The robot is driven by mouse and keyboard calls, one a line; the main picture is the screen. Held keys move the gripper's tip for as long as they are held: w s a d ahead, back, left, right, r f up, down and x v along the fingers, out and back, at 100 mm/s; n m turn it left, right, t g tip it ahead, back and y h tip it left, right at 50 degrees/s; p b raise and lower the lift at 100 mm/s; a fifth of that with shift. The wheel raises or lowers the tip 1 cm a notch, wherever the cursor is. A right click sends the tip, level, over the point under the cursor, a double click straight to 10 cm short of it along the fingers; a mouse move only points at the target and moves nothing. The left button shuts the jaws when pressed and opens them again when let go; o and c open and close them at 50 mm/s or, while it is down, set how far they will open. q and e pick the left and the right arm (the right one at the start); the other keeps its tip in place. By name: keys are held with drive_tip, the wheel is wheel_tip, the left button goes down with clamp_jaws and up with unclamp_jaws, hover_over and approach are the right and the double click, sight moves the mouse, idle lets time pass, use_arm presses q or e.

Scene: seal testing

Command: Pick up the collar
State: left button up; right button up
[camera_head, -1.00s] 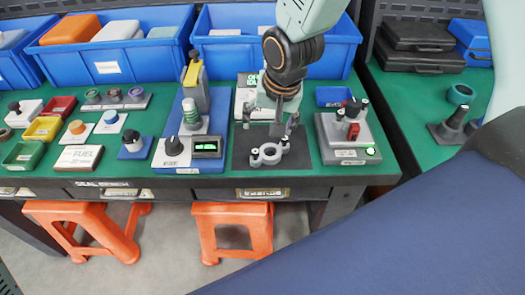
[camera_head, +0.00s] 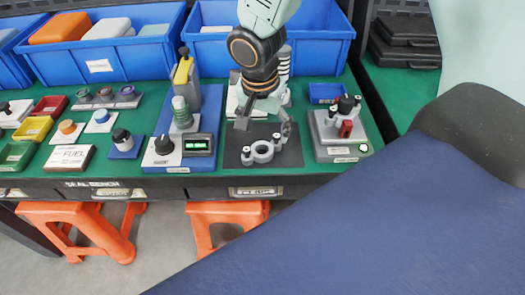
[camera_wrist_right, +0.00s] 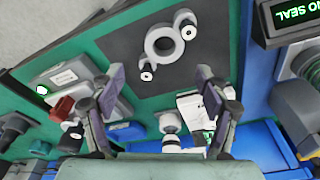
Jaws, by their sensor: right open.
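The collar is a grey ring with two small lugs, each with a white and black top. It lies flat on a dark square mat (camera_head: 290,158) near the bench's front edge, and I see the collar (camera_head: 263,149) just in front of my right gripper (camera_head: 264,126). My right gripper is open and empty, its two fingers apart. In the right wrist view the collar (camera_wrist_right: 149,44) lies beyond the open fingertips (camera_wrist_right: 160,76), apart from them. My left gripper is not in view.
A grey fixture with a red block (camera_head: 346,129) stands right of the mat. A blue tester with a lit display (camera_head: 198,144) stands left. Blue bins (camera_head: 106,65) line the back. A small white and grey part (camera_wrist_right: 170,124) shows near the fingers in the wrist view.

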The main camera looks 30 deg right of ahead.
sight(263, 154)
drive_tip(key=f, duration=0.1)
drive_tip(key=f+b, duration=0.1)
drive_tip(key=f, duration=0.1)
drive_tip(key=a+f, duration=0.1)
drive_tip(key=f, duration=0.1)
drive_tip(key=shift+w+f, duration=0.15)
drive_tip(key=shift+f, duration=0.1)
drive_tip(key=shift+w+d+f, duration=0.1)
drive_tip(key=shift+d+f, duration=0.3)
drive_tip(key=shift+a+r, duration=0.2)
drive_tip(key=shift+a, duration=0.1)
drive_tip(key=c, duration=0.3)
drive_tip(key=shift+d+f, duration=0.15)
drive_tip(key=shift+d, duration=0.1)
drive_tip(key=c, duration=0.5)
drive_tip(key=shift+a, duration=0.15)
drive_tip(key=c, duration=0.4)
drive_tip(key=shift+c, duration=0.7)
